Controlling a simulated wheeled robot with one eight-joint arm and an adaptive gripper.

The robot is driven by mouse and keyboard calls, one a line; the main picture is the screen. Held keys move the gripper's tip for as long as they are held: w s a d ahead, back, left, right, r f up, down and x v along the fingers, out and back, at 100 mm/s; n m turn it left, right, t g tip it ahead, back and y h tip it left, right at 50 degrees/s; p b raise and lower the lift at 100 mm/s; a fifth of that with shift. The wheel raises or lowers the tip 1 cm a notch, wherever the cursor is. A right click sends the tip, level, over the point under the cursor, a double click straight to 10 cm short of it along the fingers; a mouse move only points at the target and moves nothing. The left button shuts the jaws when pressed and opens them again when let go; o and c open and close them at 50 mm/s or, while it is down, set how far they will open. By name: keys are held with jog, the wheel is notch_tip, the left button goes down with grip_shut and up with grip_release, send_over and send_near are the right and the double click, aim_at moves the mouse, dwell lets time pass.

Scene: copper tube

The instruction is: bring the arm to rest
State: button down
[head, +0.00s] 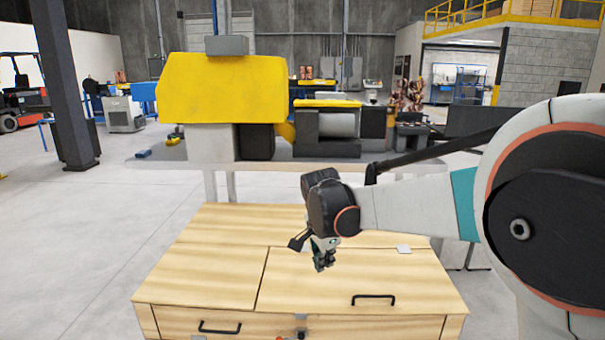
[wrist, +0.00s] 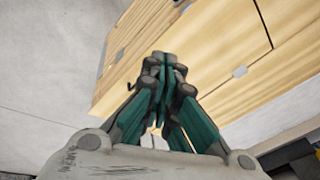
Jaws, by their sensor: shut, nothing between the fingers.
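My gripper (head: 323,262) hangs from my arm above the wooden cabinet in the head view, pointing down. Its fingers are together with nothing between them. In the wrist view my gripper (wrist: 164,62) shows its teal and grey fingers meeting at the tips, with wood beyond them. My arm reaches in from the right of the head view. I cannot tell the exact height of the fingertips above the wood.
The wooden cabinet (head: 215,250) has black handles, one on its top panel (head: 373,297) and one on a front drawer (head: 220,328). Behind it stands a bench with a yellow machine (head: 222,90). A dark column (head: 66,80) stands at left. Grey floor (head: 70,240) is clear at left.

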jog(key=s+d+r+n+t, duration=0.1)
jog(key=s+d+r+n, duration=0.3)
jog(key=s, duration=0.4)
jog(key=s+d+r+n+t, duration=0.1)
jog(key=s+d+r+n, duration=0.15)
jog(key=s+d, duration=0.45)
jog(key=s+d+f+n+t, duration=0.1)
jog(key=s+f+n, duration=0.1)
jog(key=s, duration=0.6)
jog(key=s+d+f+n+t, duration=0.1)
jog(key=s+n, duration=0.3)
jog(key=s, duration=0.4)
jog(key=shift+d+f+y+b, duration=0.3)
jog(key=shift+d+f, duration=0.1)
jog(key=shift+d, duration=0.35)
